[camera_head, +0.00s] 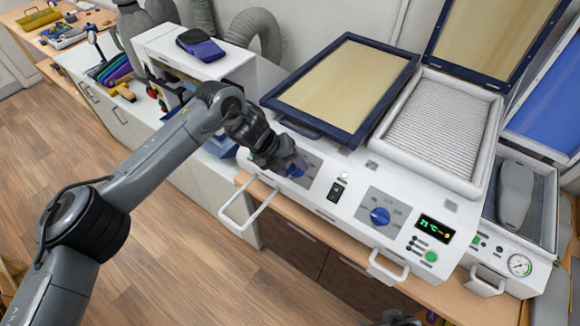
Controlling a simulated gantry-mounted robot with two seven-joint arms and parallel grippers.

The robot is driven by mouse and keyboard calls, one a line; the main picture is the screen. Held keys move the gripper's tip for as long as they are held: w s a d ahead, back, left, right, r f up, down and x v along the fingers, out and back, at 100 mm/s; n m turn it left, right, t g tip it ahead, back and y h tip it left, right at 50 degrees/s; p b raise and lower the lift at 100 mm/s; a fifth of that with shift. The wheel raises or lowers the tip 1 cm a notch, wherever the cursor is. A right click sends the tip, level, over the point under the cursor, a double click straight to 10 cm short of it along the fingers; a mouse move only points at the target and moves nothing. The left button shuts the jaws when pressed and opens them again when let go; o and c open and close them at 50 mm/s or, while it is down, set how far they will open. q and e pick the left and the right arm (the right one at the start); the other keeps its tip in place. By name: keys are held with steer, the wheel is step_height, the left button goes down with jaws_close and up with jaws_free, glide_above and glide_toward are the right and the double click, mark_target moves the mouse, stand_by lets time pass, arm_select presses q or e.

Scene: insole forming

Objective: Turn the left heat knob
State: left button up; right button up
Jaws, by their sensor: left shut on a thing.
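The left heat knob (297,169) is blue and sits on a grey dial plate on the front panel of the white heating machine (329,215). My left gripper (291,168) is at this knob and shut on it, covering much of it. A second blue knob (380,216) sits on its own dial plate further right, with no gripper near it. A black switch (337,191) lies between the two dials. A small display (434,229) with green digits is at the panel's right. My right gripper does not show clearly.
White handles (247,208) stick out from the machine's front. A blue-framed panel (346,85) and a ribbed white tray (441,120) lie on top. A vacuum unit with a dark insole form (515,192) and a gauge (519,265) stands at right. Wooden floor is open at left.

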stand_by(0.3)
arm_select(q)
steer(key=o, duration=1.1)
steer(key=shift+c, duration=0.2)
steer(key=b+v, duration=0.1)
steer(key=v, duration=0.9)
steer(key=shift+r, duration=0.35)
steer(key=shift+a, duration=0.1)
